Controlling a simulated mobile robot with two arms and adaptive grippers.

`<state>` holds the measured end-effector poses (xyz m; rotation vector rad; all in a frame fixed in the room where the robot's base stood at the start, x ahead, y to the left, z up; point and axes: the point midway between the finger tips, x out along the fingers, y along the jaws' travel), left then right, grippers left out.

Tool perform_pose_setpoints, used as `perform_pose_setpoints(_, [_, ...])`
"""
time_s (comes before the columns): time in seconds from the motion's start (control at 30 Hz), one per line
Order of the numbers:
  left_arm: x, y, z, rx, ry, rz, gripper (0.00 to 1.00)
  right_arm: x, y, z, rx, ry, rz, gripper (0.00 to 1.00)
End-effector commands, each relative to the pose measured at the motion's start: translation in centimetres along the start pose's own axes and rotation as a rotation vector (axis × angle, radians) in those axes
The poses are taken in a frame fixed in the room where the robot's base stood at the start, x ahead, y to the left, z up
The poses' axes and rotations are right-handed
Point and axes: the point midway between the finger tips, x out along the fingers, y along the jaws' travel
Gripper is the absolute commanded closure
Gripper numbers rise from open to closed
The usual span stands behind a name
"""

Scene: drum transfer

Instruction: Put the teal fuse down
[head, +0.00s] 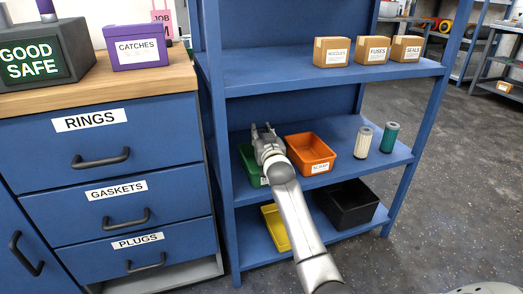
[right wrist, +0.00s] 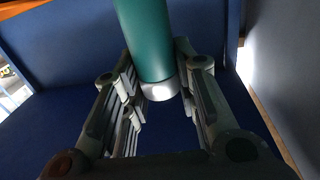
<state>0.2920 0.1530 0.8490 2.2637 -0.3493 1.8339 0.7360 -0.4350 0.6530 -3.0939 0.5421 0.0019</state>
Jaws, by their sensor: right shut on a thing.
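My right gripper (head: 265,130) is at the middle shelf, over the green bin (head: 248,166). In the right wrist view it is shut on the teal fuse (right wrist: 146,38), a teal cylinder with a pale end cap that sits between the fingers. The fuse's other end runs out of the top of that view. In the head view I cannot make out the held fuse behind the gripper. The green bin is partly hidden by my arm. My left gripper is not in view.
An orange scrap bin (head: 311,154) stands right of the green bin. A white cylinder (head: 363,142) and a green one (head: 390,138) stand further right. Boxes, one marked FUSES (head: 372,51), are on the shelf above. A yellow bin (head: 275,228) and black bin (head: 347,205) are below.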

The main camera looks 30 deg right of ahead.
Motion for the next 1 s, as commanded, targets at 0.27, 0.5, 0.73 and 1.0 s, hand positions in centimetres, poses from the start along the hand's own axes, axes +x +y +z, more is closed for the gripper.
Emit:
perform_pose_setpoints(0.27, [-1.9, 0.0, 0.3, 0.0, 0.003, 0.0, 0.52, 0.0, 0.0, 3.8, 0.0, -0.001, 0.0, 1.0])
perform_pose_setpoints(0.5, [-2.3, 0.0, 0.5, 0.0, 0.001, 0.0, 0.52, 0.0, 0.0, 4.9, -0.001, 0.003, 0.0, 1.0])
perform_pose_setpoints(0.73, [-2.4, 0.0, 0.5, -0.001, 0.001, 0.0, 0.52, 0.0, 0.0, 5.2, 0.0, 0.001, 0.0, 1.0])
perform_pose_setpoints(1.0, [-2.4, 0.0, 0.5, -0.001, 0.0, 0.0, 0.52, 0.0, 0.0, 5.3, -0.001, 0.0, 0.0, 0.51])
